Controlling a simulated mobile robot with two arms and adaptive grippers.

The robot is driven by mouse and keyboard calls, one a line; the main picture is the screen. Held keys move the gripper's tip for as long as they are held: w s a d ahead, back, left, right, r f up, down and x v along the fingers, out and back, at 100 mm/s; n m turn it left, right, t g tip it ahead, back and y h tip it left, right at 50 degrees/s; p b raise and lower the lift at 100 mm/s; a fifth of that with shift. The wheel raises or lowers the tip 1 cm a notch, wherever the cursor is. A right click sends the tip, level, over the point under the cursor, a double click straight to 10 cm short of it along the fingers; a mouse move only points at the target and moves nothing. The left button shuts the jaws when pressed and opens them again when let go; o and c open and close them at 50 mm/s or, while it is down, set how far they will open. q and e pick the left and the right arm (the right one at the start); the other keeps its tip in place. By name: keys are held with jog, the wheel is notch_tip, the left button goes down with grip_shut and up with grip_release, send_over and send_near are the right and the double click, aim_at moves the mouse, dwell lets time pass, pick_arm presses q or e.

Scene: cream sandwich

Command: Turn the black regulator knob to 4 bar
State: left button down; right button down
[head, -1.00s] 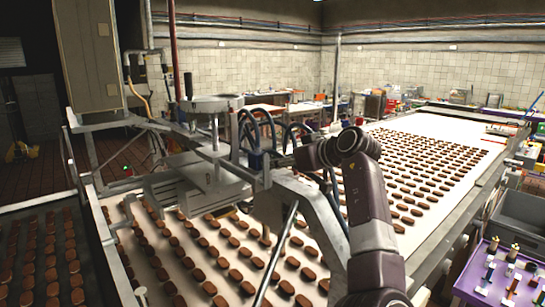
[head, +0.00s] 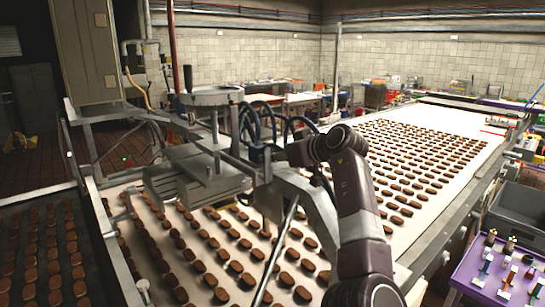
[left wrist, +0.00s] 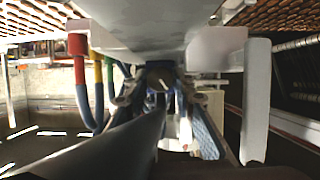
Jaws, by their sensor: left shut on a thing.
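In the left wrist view my left gripper (left wrist: 163,105) is shut on a small dark part, which looks like the black regulator knob (left wrist: 160,72). The knob is mostly covered by the fingers, and its scale or pressure reading cannot be read. In the head view a dark purple arm of mine reaches up from the bottom right to the grey machine frame (head: 310,195). Its gripper is hidden behind that frame. My right gripper is not in view.
A white conveyor (head: 405,262) carries rows of brown biscuits under the machine. A purple table (head: 470,275) with small parts stands at the right.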

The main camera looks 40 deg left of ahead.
pick_arm(q)
jog(key=shift+a+r+m+g+p, duration=0.1)
jog(key=shift+r+m+g+p, duration=0.2)
jog(key=shift+m+g+p, duration=0.4)
jog(key=shift+w+f+m+g+p, duration=0.15)
jog(key=shift+f+m+g+p, duration=0.25)
jog(key=shift+m, duration=0.3)
jog(key=shift+r, duration=0.15)
jog(key=c, duration=1.6)
grip_release()
jog(key=shift+d, duration=0.35)
jog(key=v, duration=1.1)
jog(key=shift+d, duration=0.2)
